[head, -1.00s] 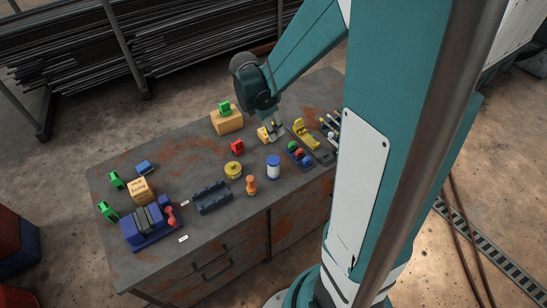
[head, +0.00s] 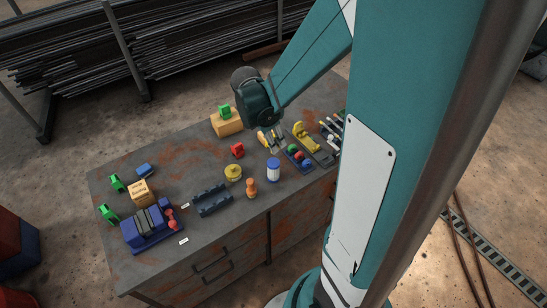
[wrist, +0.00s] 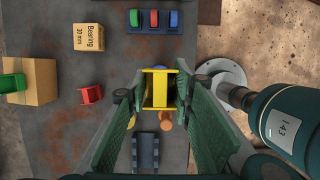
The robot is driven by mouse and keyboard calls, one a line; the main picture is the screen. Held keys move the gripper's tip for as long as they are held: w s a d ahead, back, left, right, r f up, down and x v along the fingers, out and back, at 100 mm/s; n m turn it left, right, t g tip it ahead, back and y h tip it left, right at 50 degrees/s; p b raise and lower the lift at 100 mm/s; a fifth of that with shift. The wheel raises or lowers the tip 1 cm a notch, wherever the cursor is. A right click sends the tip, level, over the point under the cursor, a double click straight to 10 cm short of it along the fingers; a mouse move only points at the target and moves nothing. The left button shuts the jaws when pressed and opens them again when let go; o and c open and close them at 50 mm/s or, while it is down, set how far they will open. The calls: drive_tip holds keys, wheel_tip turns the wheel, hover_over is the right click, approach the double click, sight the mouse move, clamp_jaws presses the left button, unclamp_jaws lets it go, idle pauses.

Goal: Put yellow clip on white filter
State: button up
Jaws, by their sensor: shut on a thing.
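The yellow clip (wrist: 160,89) is between my gripper's fingertips (wrist: 159,92) in the wrist view, and my gripper is shut on it. In the head view my gripper (head: 276,141) hangs above the bench, just behind the white filter; the clip is too small to make out clearly there. The white filter (head: 273,171) is an upright white cylinder with a blue top, standing near the bench's front edge. In the wrist view the clip and fingers hide most or all of it. The clip looks apart from the filter.
An orange peg (head: 251,187) and a yellow round part (head: 233,172) stand left of the filter. A tray of coloured parts (head: 298,158) is to its right. A bearing box (wrist: 88,37), red clip (wrist: 90,93) and dark rack (head: 213,200) are nearby.

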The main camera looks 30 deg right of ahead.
hover_over(276, 161)
drive_tip(key=a, duration=0.1)
drive_tip(key=shift+a+f, duration=0.1)
drive_tip(key=shift+f, duration=2.05)
drive_tip(key=shift+f, duration=0.1)
drive_tip(key=shift+f, duration=2)
drive_tip(key=shift+f+b, duration=0.2)
drive_tip(key=shift+b, duration=0.15)
drive_tip(key=o, duration=0.8)
drive_tip(key=shift+r, duration=0.25)
drive_tip(key=shift+p+v, duration=0.5)
drive_tip(key=shift+v, duration=5.45)
